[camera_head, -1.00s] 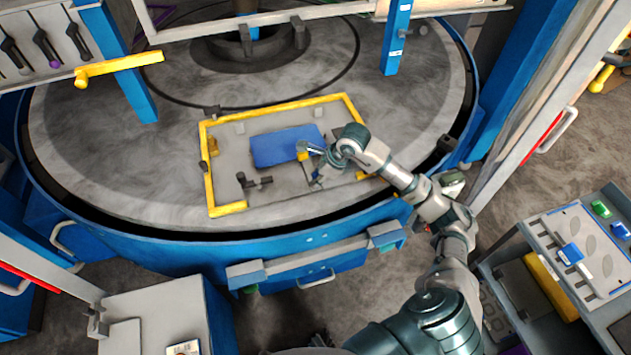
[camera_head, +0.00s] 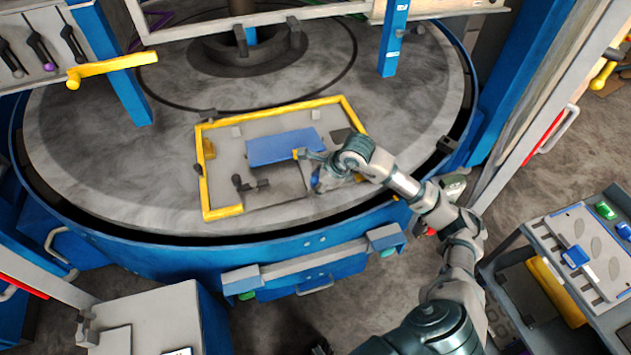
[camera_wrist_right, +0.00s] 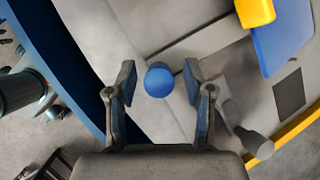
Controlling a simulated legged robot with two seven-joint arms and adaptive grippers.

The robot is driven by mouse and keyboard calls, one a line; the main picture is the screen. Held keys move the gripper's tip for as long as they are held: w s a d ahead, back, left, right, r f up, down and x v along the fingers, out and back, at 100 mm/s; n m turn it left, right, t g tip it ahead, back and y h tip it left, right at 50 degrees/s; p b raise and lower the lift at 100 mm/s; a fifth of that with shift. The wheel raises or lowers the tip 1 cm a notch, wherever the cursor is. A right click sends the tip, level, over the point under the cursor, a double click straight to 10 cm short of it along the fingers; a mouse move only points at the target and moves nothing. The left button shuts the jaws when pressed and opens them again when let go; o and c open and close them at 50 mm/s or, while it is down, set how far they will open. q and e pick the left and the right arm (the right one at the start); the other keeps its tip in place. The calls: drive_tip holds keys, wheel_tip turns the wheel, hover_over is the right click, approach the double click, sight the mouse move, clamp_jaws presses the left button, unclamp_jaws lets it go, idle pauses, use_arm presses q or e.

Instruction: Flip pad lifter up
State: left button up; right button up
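A grey die plate with a yellow frame (camera_head: 223,212) lies on the round turntable. A flat blue pad (camera_head: 284,147) rests on it and shows at upper right in the right wrist view (camera_wrist_right: 284,35). A yellow block (camera_wrist_right: 255,12) is at the pad's corner. My right gripper (camera_head: 313,170) is low over the plate's near right part. In the right wrist view its fingers (camera_wrist_right: 160,78) are apart, one on each side of a round blue knob (camera_wrist_right: 158,80). Gaps show on both sides of the knob. Which part is the pad lifter is not clear. My left gripper is not in view.
A dark lever (camera_head: 250,185) stands on the plate left of my gripper. A grey knob (camera_wrist_right: 257,144) is close to the right finger in the wrist view. The blue turntable rim (camera_head: 200,262) is in front. A cart (camera_head: 575,255) stands at right.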

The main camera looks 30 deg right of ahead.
drive_tip(key=shift+r, duration=0.1)
drive_tip(key=v, duration=1.1)
drive_tip(key=shift+s+d+r, duration=0.2)
drive_tip(key=shift+d+r, duration=0.05)
drive_tip(key=shift+s, duration=0.1)
